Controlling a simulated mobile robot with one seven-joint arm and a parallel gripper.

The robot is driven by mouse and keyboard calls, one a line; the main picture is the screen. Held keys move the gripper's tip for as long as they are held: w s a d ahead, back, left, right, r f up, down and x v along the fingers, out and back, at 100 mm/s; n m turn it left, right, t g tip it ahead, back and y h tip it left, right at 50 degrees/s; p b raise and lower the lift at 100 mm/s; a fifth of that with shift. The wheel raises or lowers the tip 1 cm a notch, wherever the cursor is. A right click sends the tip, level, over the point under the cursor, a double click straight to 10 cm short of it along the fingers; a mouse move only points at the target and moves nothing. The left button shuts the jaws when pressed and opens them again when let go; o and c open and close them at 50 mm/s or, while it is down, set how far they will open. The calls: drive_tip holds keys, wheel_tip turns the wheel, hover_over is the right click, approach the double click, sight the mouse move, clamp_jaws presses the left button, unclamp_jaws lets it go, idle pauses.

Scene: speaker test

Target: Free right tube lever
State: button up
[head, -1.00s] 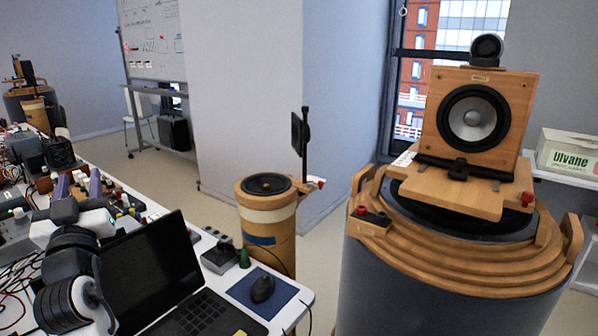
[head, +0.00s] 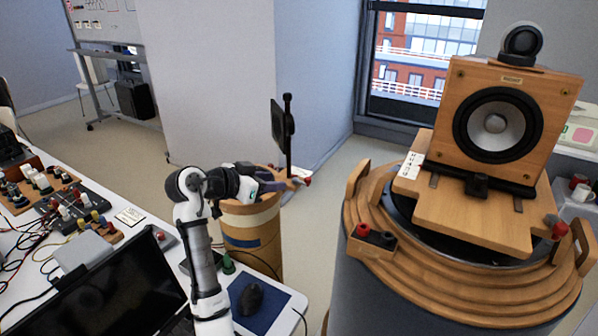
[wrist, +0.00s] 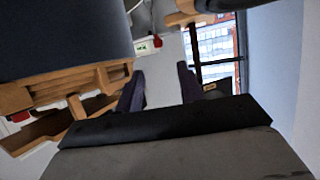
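A small wooden tube (head: 252,240) with a pale band stands beyond the table's edge. A black upright post with a dark plate (head: 280,128) rises at its top right. A small red-and-white piece (head: 304,174) sits at its right rim. The large grey drum (head: 400,295) on the right has a stepped wooden top with a red knob (head: 559,229) at its right. I cannot tell which part is the lever. My gripper (head: 280,180) is over the small tube's top and hides much of it. In the wrist view my gripper (wrist: 160,88) has its fingers apart, with nothing between them.
A wooden speaker (head: 500,120) stands on the drum. The table holds a laptop (head: 95,285), a mouse (head: 249,299) and several small devices. A wooden structure (wrist: 70,105) is close at left in the wrist view. Floor shows between tube and drum.

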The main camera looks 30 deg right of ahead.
sight(306, 179)
drive_tip(key=p+x, duration=0.4)
drive_tip(key=x, duration=0.8)
drive_tip(key=shift+s+d+r+p, duration=0.1)
drive_tip(key=shift+d+p, duration=0.2)
drive_tip(key=shift+d, duration=0.05)
drive_tip(key=shift+d+f, duration=0.25)
drive_tip(key=shift+d, duration=0.15)
clamp_jaws()
